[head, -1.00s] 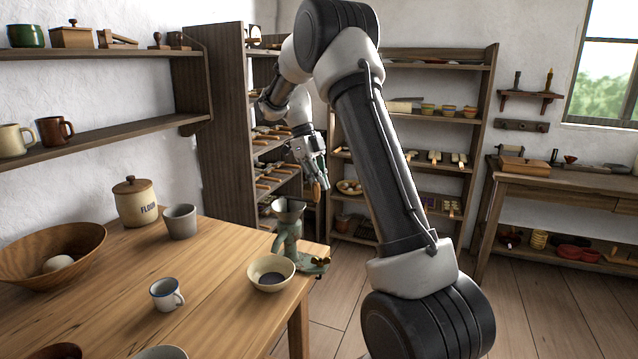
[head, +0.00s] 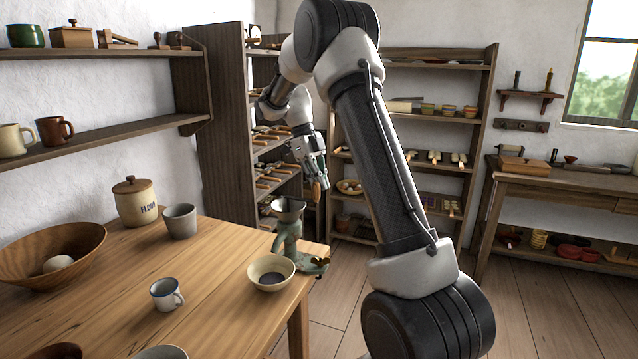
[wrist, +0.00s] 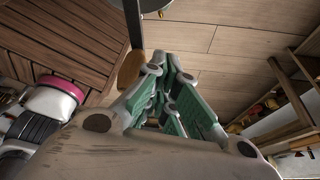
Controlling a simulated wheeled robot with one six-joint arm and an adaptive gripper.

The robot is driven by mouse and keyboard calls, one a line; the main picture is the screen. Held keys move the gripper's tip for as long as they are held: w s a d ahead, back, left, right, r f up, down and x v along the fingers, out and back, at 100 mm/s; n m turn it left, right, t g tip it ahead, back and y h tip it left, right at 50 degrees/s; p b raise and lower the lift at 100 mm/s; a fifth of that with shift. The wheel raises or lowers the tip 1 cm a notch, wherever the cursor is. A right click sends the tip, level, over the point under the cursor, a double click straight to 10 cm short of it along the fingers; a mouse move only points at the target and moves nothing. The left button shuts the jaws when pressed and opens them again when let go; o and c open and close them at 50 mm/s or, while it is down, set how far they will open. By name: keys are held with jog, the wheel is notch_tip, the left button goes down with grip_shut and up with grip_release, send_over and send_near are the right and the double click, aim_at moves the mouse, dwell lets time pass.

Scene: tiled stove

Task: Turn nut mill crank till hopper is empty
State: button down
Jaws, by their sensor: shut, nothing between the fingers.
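The nut mill (head: 288,240) is green with a grey hopper (head: 287,205) on top, at the table's far right corner. I cannot tell what is inside the hopper. The crank's wooden knob (head: 316,190) stands up to the right of the hopper; in the wrist view the wooden knob (wrist: 130,71) hangs on a dark crank bar (wrist: 135,22). My gripper (head: 323,181) is shut and empty, with the knob right beside its fingers, outside them. In the wrist view my gripper (wrist: 168,72) shows the same; whether it touches the knob I cannot tell. A cream bowl (head: 257,265) with dark contents stands by the mill.
Shelves (head: 222,120) stand behind the mill. Open floor (head: 345,285) lies right of the table.

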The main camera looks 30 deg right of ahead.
jog(key=shift+r, duration=0.1)
dwell(0.3)
jog(key=v, duration=1.2)
dwell(0.3)
